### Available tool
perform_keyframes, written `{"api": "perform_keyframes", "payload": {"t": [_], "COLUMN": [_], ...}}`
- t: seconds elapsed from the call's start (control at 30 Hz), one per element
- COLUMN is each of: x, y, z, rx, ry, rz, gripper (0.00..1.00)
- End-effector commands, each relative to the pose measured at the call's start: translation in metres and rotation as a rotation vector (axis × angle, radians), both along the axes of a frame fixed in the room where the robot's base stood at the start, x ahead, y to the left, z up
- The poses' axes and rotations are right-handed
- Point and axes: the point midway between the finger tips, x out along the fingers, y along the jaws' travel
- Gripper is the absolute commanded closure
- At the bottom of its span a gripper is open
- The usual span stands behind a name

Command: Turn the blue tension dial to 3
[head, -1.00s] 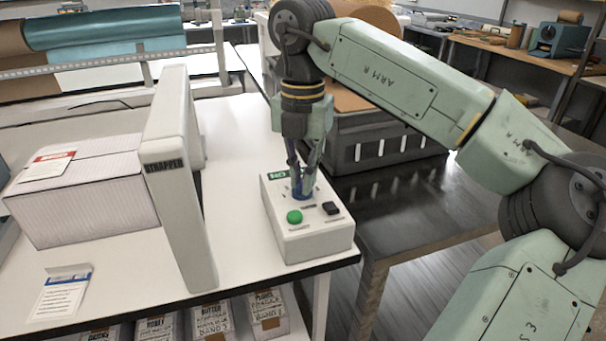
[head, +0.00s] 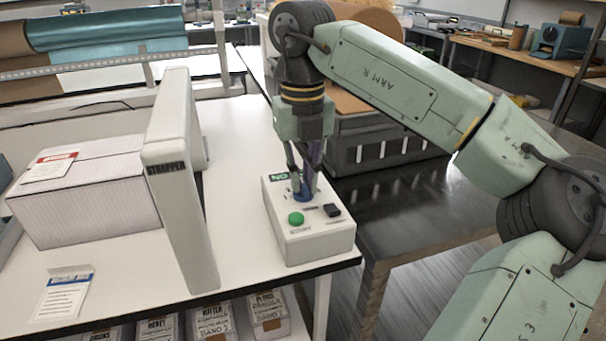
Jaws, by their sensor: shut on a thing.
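The blue tension dial (head: 303,197) sits on the top of a white control box (head: 318,244), behind a green button (head: 296,218) and a black switch (head: 332,210). My gripper (head: 304,186) points down from above, with its fingers shut on the dial. The fingers hide much of the dial, and its scale and pointer setting are too small and covered to read.
The white strapper arch (head: 180,200) stands left of the control box, with a large carton (head: 85,195) beyond it. A label card (head: 64,292) lies at the table's front left. A dark crate (head: 375,140) stands behind my gripper.

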Motion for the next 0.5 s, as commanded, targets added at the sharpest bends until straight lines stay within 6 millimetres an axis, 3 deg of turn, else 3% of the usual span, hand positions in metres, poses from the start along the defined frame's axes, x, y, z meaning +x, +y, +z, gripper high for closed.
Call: {"api": "perform_keyframes", "payload": {"t": [0.47, 0.5], "x": [0.0010, 0.0011], "y": [0.0002, 0.0002], "z": [0.0011, 0.0011], "rx": [0.001, 0.001], "ry": [-0.005, -0.005], "rz": [0.013, 0.013], "gripper": [1.00, 0.89]}}
